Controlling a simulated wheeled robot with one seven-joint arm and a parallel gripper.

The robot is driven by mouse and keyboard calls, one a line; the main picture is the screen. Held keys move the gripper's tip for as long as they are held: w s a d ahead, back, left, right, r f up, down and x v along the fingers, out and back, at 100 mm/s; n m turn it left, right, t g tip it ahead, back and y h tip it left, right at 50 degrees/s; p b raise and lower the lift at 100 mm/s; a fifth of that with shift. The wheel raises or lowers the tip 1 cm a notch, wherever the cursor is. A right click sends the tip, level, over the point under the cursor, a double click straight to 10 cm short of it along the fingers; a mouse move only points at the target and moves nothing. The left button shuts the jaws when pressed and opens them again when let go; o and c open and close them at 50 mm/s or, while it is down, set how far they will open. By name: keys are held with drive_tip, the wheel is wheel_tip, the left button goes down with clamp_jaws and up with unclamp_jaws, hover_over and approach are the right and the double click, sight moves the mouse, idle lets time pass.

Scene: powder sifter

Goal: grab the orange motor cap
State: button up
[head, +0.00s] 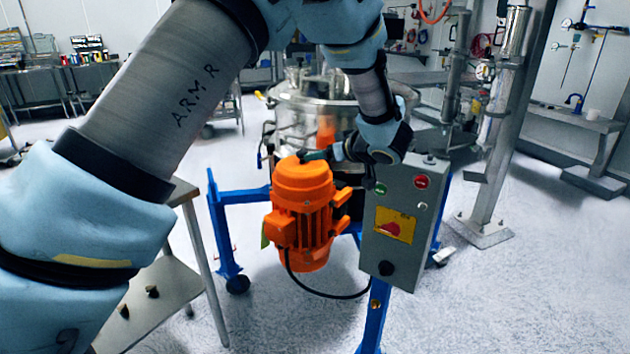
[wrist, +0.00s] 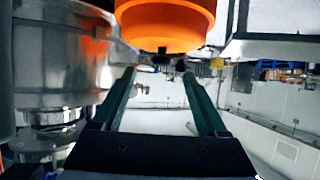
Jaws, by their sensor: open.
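The orange motor cap (head: 302,176) sits on top of the upright orange motor (head: 303,228) in the head view. In the wrist view an orange rounded part, which looks like the cap (wrist: 165,25), fills the top middle. My gripper (head: 308,156) comes in from the right at the cap's top edge in the head view, its fingers small and partly hidden. In the wrist view my gripper (wrist: 158,72) is open, its two dark green fingers apart with nothing held between them. The orange part shows just past the fingertips; I cannot tell whether they touch it.
A grey control box (head: 400,218) with buttons stands close to the right of the motor, under my wrist. A steel vessel (head: 305,112) is behind on a blue frame (head: 222,225). A black cable (head: 325,294) hangs below the motor. A steel table (head: 150,295) is at left.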

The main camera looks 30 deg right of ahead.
sight(305, 154)
drive_tip(key=p+x, duration=0.1)
drive_tip(key=x, duration=0.4)
drive_tip(key=shift+w, duration=0.1)
drive_tip(key=x, duration=0.1)
drive_tip(key=p+x, duration=0.1)
drive_tip(key=x, duration=0.1)
drive_tip(key=p+x, duration=0.1)
drive_tip(key=shift+w+a+r, duration=0.25)
drive_tip(key=shift+w+a, duration=0.05)
drive_tip(key=shift+w, duration=0.05)
drive_tip(key=shift+w+f, duration=0.25)
drive_tip(key=shift+w, duration=0.2)
clamp_jaws()
